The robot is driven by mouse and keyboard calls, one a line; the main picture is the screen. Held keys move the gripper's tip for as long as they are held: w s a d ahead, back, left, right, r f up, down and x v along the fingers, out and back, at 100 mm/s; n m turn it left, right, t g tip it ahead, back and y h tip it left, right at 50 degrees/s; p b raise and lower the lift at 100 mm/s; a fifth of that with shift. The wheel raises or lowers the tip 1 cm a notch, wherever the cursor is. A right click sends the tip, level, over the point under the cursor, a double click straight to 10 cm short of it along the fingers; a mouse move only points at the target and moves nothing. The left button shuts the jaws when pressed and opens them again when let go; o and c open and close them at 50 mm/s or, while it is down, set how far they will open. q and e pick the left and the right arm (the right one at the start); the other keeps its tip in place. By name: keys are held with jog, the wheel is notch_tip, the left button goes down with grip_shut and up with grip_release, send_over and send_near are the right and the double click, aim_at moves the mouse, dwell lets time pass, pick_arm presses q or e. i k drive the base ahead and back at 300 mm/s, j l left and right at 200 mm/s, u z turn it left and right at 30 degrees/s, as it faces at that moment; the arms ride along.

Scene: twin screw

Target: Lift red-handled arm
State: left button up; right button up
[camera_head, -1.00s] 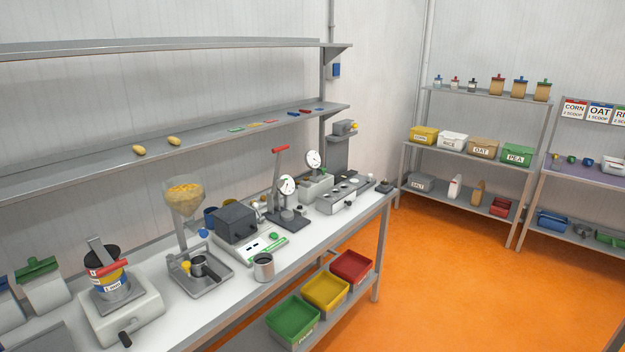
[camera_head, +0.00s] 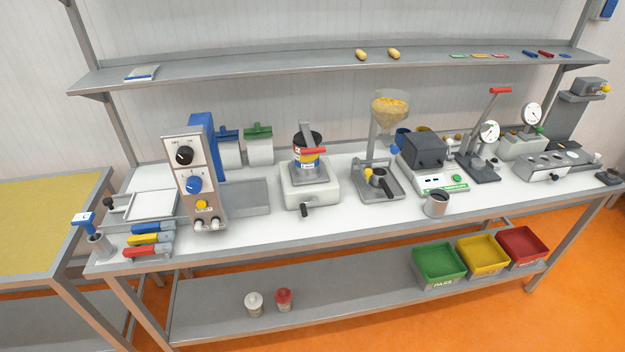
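I cannot tell which one the task names. Neither of my grippers is in view.
A grey control unit (camera_head: 194,180) with knobs stands at the left. A hopper stand (camera_head: 379,180), a metal cup (camera_head: 437,203) and a dark box machine (camera_head: 424,150) fill the middle right. Green, yellow and red bins (camera_head: 482,256) sit on the lower shelf. Orange floor (camera_head: 560,300) is clear in front.

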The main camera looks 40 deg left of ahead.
aim_at(306, 138)
jog(key=u, duration=1.3)
